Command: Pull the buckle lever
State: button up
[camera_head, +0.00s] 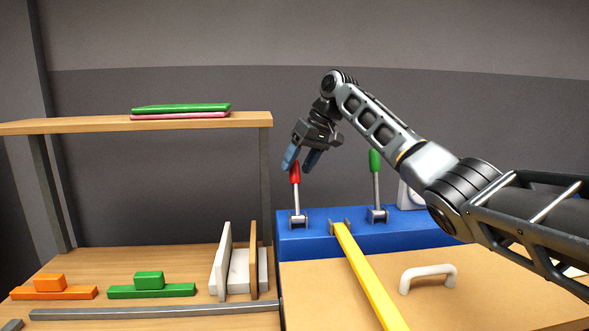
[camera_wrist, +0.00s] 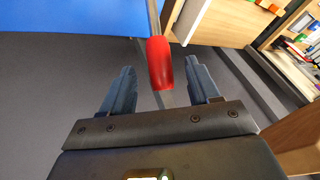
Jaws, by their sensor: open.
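A lever with a red handle (camera_head: 295,174) on a grey rod stands nearly upright on the blue block (camera_head: 350,240). A lever with a green handle (camera_head: 375,160) stands further right on the same block. A long yellow bar (camera_head: 365,275) is hinged at the block's front between them. I cannot tell by name which is the buckle lever. My gripper (camera_head: 300,162) is open and points down at the top of the red handle. In the wrist view the red handle (camera_wrist: 160,62) appears between the two blue fingers, with gaps on both sides; contact does not show.
A wooden shelf (camera_head: 60,126) on the left carries a green and a pink flat item. Below it are orange and green blocks and upright boards (camera_head: 222,262). A white handle (camera_head: 428,274) is on the wooden panel at right. A white device stands behind my arm.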

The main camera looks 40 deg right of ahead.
aim_at(296, 189)
jog(key=shift+x, duration=1.4)
jog(key=shift+a, duration=0.1)
jog(key=shift+c, duration=0.2)
grip_shut()
